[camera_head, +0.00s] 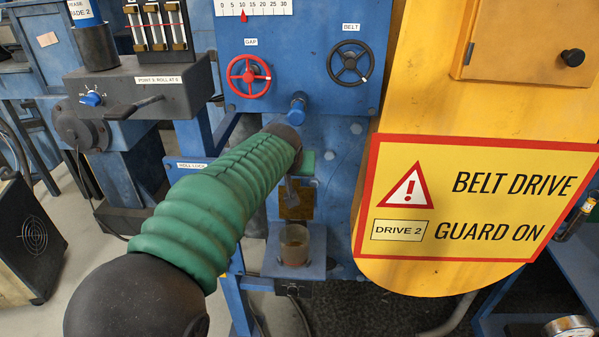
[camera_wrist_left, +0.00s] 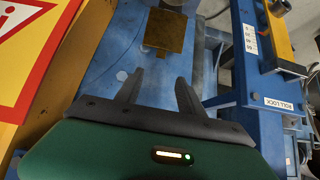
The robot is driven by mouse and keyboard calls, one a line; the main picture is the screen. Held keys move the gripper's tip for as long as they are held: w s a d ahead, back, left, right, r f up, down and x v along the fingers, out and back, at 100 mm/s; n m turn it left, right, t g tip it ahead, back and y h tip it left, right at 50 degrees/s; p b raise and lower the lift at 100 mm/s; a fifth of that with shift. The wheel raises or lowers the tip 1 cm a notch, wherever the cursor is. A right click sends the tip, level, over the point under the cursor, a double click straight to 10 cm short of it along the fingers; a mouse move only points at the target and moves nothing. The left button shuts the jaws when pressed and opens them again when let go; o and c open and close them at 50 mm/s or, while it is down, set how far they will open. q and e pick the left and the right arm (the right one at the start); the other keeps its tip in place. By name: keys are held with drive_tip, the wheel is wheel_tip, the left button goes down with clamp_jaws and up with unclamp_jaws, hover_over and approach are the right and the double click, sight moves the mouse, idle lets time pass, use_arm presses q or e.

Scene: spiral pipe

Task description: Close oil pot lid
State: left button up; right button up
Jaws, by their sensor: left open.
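My left arm, in a green sleeve, reaches in from the lower left of the head view. My left gripper (camera_head: 290,190) hangs in front of the blue machine panel, mostly hidden behind its own wrist. In the wrist view its two dark fingers (camera_wrist_left: 158,90) stand apart with nothing between them. A brownish square plate (camera_head: 297,204) is on the panel just behind the fingers; it also shows in the wrist view (camera_wrist_left: 165,30), beyond the fingertips. A small amber cup (camera_head: 295,246) stands below it. I cannot tell which part is the oil pot lid. My right gripper is out of view.
A yellow guard with a warning sign (camera_head: 470,200) stands close on the right. A red handwheel (camera_head: 248,76), a black handwheel (camera_head: 350,62) and a blue knob (camera_head: 298,107) project above. A blue shelf (camera_head: 310,269) carries the cup. A grey pot (camera_head: 96,46) stands upper left.

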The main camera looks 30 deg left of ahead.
use_arm(q)
drive_tip(key=x, duration=0.4)
drive_tip(key=p, duration=0.2)
approach(296, 180)
drive_tip(key=a+x, duration=0.1)
drive_tip(key=x, duration=0.7)
drive_tip(key=shift+w+d+f, duration=0.2)
drive_tip(key=shift+d, duration=0.05)
drive_tip(key=shift+w+d+f, duration=0.1)
drive_tip(key=shift+w+f, duration=0.05)
drive_tip(key=shift+w, duration=0.05)
drive_tip(key=shift+d, duration=0.15)
drive_tip(key=shift+s+d+r, duration=0.15)
drive_tip(key=shift+s+r, duration=0.1)
drive_tip(key=shift+c, duration=0.2)
drive_tip(key=shift+a+f, duration=0.15)
drive_tip(key=shift+a, duration=0.15)
drive_tip(key=c, duration=0.9)
clamp_jaws()
drive_tip(key=shift+d, duration=0.1)
